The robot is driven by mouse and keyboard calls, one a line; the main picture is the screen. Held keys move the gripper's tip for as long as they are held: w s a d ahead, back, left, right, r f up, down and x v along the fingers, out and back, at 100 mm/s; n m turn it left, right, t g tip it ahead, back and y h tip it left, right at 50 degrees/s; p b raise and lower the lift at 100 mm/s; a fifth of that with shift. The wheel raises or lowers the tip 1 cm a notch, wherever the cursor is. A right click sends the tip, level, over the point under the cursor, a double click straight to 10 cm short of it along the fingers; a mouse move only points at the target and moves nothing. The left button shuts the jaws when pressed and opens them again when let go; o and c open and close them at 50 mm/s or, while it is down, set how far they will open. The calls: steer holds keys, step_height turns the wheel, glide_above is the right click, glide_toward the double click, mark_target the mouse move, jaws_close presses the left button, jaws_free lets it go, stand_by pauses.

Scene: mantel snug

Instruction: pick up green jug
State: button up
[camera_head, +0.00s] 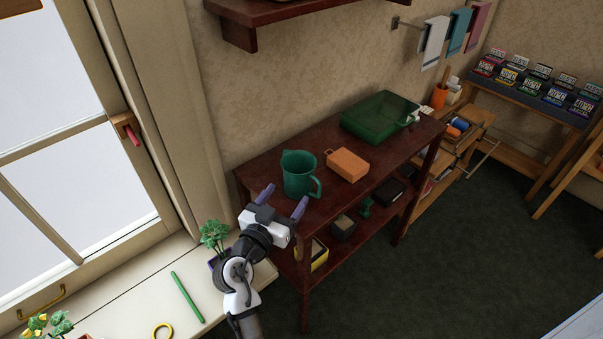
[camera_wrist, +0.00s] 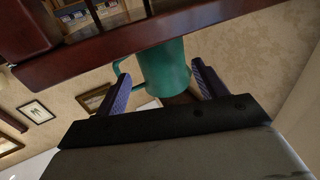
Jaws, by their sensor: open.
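The green jug (camera_head: 298,176) stands upright on the near left part of the dark red wooden table (camera_head: 330,200). Its handle faces right in the head view. My gripper (camera_head: 283,198) is open, in front of the jug on its near side, with its fingers pointing toward it. In the wrist view the jug (camera_wrist: 164,68) appears between and beyond the two open fingers (camera_wrist: 160,82). The jug seems apart from the fingers, and nothing is held. The wrist view is turned over, and the table edge (camera_wrist: 110,62) crosses its top and hides part of the jug.
An orange box (camera_head: 347,165) lies right of the jug, with a green translucent bin (camera_head: 378,118) farther back. A shelf (camera_head: 270,12) hangs above. A windowsill (camera_head: 140,290) with a potted plant (camera_head: 214,236) and a green stick (camera_head: 187,297) is at the left.

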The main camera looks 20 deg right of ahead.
mark_target(305, 169)
steer(key=p+x, duration=0.2)
steer(key=x, duration=0.7)
steer(key=shift+w+d+p, duration=0.1)
steer(key=shift+w+p, duration=0.15)
steer(key=shift+p, duration=0.05)
steer(key=c, duration=0.8)
